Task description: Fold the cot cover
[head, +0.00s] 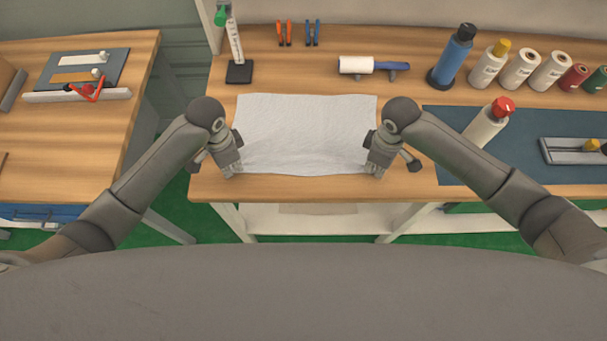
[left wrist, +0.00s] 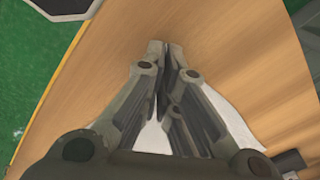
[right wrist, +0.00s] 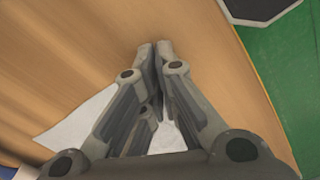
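The cot cover (head: 306,135) is a pale grey-white sheet spread flat on the wooden bench, its near edge close to the bench's front edge. My left gripper (head: 232,172) is at its near left corner, with fingers together and pointing down. My right gripper (head: 376,172) is at the near right corner in the same pose. The left wrist view shows the fingertips (left wrist: 164,48) close together with the cover (left wrist: 238,122) below and beside the fingers. The right wrist view shows fingertips (right wrist: 153,48) alike, with the cover (right wrist: 75,128) beside them. The pinched corners are hidden by the fingers.
Behind the cover are a stand (head: 238,70), orange and blue clips, and a lint roller (head: 370,66). Another wooden table (head: 60,150) is at the left, across a gap.

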